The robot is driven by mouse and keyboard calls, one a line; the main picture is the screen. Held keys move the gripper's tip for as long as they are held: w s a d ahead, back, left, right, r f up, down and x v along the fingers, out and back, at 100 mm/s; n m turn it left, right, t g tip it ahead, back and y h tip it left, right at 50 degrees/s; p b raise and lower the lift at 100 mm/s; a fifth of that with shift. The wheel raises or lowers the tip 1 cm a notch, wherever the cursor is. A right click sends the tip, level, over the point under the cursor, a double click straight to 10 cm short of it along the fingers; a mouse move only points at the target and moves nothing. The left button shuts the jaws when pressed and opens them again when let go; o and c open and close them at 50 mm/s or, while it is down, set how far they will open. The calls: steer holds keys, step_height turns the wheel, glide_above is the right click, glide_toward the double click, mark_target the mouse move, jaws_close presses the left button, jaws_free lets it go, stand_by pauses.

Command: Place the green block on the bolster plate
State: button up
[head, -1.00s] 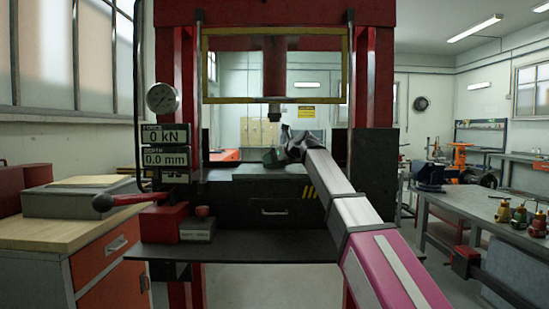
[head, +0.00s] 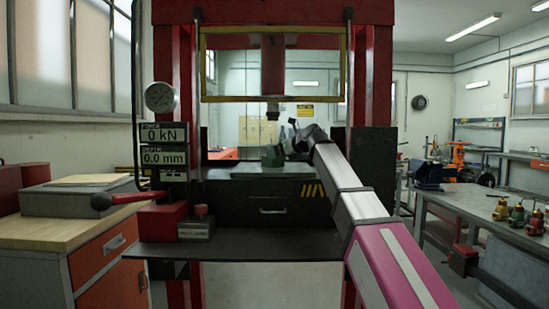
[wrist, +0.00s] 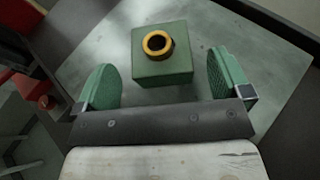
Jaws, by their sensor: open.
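The green block (wrist: 161,61), with a yellow-orange ring (wrist: 158,43) on its top, stands on the grey bolster plate (wrist: 220,40) in the wrist view. In the head view the block (head: 272,156) shows small on the plate (head: 255,172), under the press ram. My gripper (wrist: 163,85) is open, its green-padded fingers wide apart on either side of the block's near side. A gap shows between the block and each finger. In the head view my gripper (head: 292,142) is just right of the block. The ram tip (head: 273,110) hangs above the block, apart from it.
The red press frame (head: 172,90) rises on both sides, with a yellow-edged guard (head: 205,60) across the upper opening. Displays (head: 163,133) read 0 kN and 0.0 mm. A red lever (head: 125,199) sticks out at left. A workbench (head: 470,203) stands at right.

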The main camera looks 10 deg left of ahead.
steer(key=v, duration=0.7)
steer(key=shift+s+d+r, duration=0.15)
steer(key=shift+d, duration=0.05)
